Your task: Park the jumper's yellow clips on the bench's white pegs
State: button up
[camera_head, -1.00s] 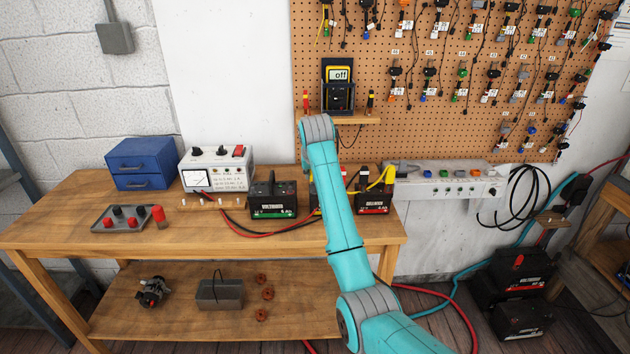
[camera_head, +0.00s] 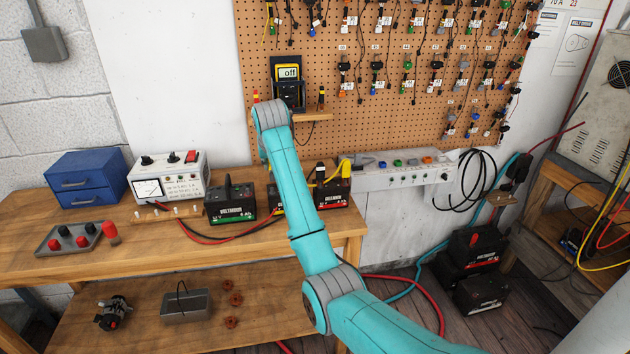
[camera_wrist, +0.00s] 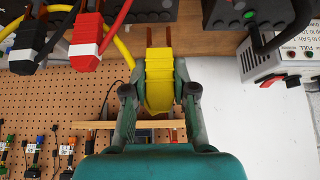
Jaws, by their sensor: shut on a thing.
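In the wrist view, my gripper (camera_wrist: 158,92) is shut on a yellow clip (camera_wrist: 158,75), with one finger on each side of it. Copper-coloured tips of the clip point up in that view. A yellow cable (camera_wrist: 124,50) runs beside it. In the head view, my arm hides the gripper. A yellow piece (camera_head: 346,167) shows right of the arm, by the rightmost battery. The white pegs (camera_head: 178,210) stand on a low wooden strip in front of the meter box on the bench (camera_head: 150,248).
Black batteries (camera_head: 230,204) stand along the bench back, with red and black cables in front. A red clip (camera_wrist: 88,40) and a black clip (camera_wrist: 30,45) are close to my gripper. A meter box (camera_head: 170,174), blue drawers (camera_head: 87,180) and a parts tray (camera_head: 75,238) stand left.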

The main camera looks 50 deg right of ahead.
jog(key=w+d, duration=0.2)
jog(key=d, duration=2.1)
jog(key=f, duration=0.8)
jog(key=shift+s+a+f, duration=0.1)
jog(key=shift+a+f, duration=0.15)
jog(key=shift+f, duration=0.6)
jog(key=shift+f, duration=0.1)
jog(key=shift+f, duration=1.05)
jog(key=o, duration=0.9)
